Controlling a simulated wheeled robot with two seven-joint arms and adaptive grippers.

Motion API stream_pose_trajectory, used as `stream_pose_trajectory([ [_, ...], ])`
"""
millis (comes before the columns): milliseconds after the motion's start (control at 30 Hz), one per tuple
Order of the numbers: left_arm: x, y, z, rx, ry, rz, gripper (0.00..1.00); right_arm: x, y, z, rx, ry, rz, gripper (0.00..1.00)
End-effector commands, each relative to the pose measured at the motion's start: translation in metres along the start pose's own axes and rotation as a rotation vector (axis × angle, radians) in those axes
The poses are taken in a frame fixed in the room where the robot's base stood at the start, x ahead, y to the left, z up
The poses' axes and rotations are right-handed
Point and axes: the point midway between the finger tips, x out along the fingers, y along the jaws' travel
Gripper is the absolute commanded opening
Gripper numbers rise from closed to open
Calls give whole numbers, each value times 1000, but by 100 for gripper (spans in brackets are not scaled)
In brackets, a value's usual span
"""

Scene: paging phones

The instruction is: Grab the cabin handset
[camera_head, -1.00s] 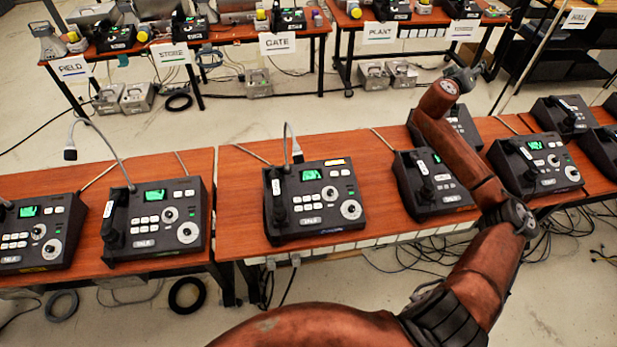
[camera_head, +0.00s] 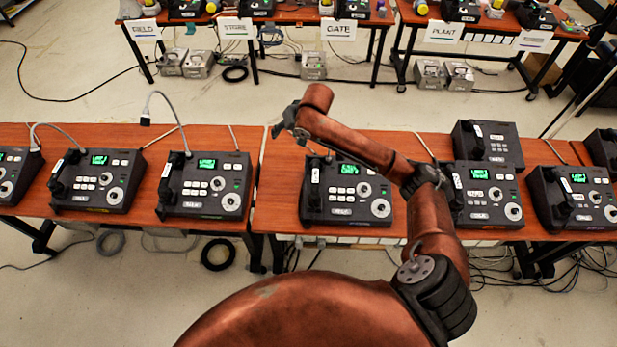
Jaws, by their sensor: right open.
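Several black paging phones with green screens stand on the near wooden tables, each with a dark handset along its left side. Clear ones are the handset (camera_head: 168,183) of the phone (camera_head: 205,187) left of the table gap and the handset (camera_head: 313,186) of the phone (camera_head: 346,192) right of it. Their small white labels are too small to read, so I cannot tell which is the cabin handset. My right gripper (camera_head: 284,122) is open and empty, near the table's back edge, above and left of that right phone. My arm covers part of this phone. My left gripper is not in view.
More phones stand at the left (camera_head: 95,182) and right (camera_head: 485,195), with one behind (camera_head: 487,143). Signed tables stand at the back, including GATE (camera_head: 338,31). Cables lie on the floor.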

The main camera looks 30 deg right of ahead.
Motion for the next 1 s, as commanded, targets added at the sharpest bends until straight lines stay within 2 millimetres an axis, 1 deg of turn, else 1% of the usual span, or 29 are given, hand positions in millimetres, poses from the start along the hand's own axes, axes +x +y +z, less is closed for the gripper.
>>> stream_pose_trajectory([
  [33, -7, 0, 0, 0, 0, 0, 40, 18, 21, 16, 55, -60, 57, 46],
  [133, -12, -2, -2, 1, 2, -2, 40, 48, 56, 48, 148, -154, 162, 46],
  [200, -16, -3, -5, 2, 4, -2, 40, 64, 77, 69, 202, -208, 231, 46],
  [300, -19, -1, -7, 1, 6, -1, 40, 78, 101, 94, 259, -264, 311, 46],
  [333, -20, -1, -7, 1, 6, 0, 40, 80, 106, 99, 271, -274, 328, 46],
  [400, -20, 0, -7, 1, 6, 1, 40, 86, 114, 107, 289, -290, 355, 46],
  [500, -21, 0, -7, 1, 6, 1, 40, 95, 120, 114, 299, -299, 369, 46],
  [767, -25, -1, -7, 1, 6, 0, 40, 118, 127, 124, 297, -298, 369, 46],
  [900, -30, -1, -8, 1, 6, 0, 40, 137, 130, 134, 296, -298, 368, 46],
  [1000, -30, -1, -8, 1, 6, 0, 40, 149, 134, 137, 297, -297, 368, 46],
])
